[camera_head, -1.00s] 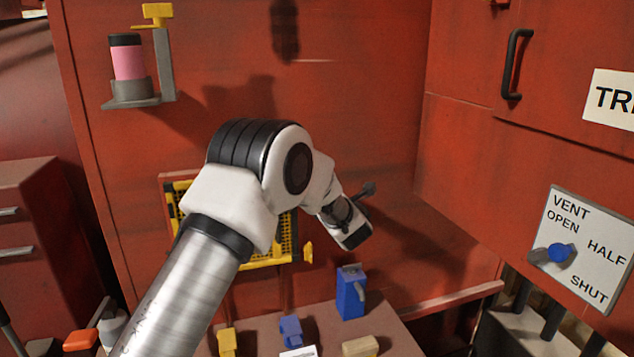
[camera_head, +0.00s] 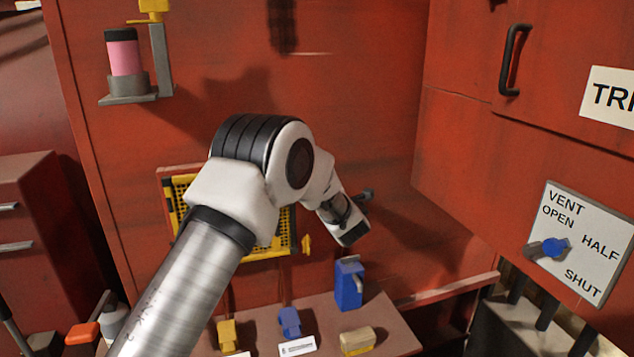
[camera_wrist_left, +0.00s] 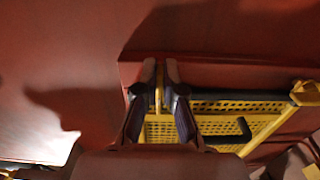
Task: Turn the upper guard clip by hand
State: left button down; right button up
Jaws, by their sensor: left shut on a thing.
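The yellow mesh guard (camera_head: 293,230) is on the red wall, partly covered by my left arm in the head view. It also shows in the wrist view (camera_wrist_left: 230,126), with a black handle (camera_wrist_left: 232,138) on it. My left gripper (camera_wrist_left: 160,72) is at the guard's left upper corner in the wrist view, its dark fingers close together. A thin yellow piece (camera_wrist_left: 158,100), seemingly the upper clip, shows between them; its turn angle is hard to tell. My right gripper is not in view.
A small yellow tab (camera_head: 306,245) sits at the guard's right side. Below, a shelf (camera_head: 385,338) carries a blue box (camera_head: 349,285) and several small blocks. A pink canister (camera_head: 124,57) stands on a bracket at upper left. A vent plate (camera_head: 590,250) with blue knob is at right.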

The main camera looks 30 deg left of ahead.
pick_arm(q)
jog(key=c, duration=1.3)
grip_release()
jog(key=shift+s+f, duration=0.1)
jog(key=shift+f, duration=0.35)
jog(key=v, duration=1.2)
jog(key=shift+s+r, duration=0.2)
jog(key=shift+r, duration=0.05)
jog(key=shift+a, duration=0.2)
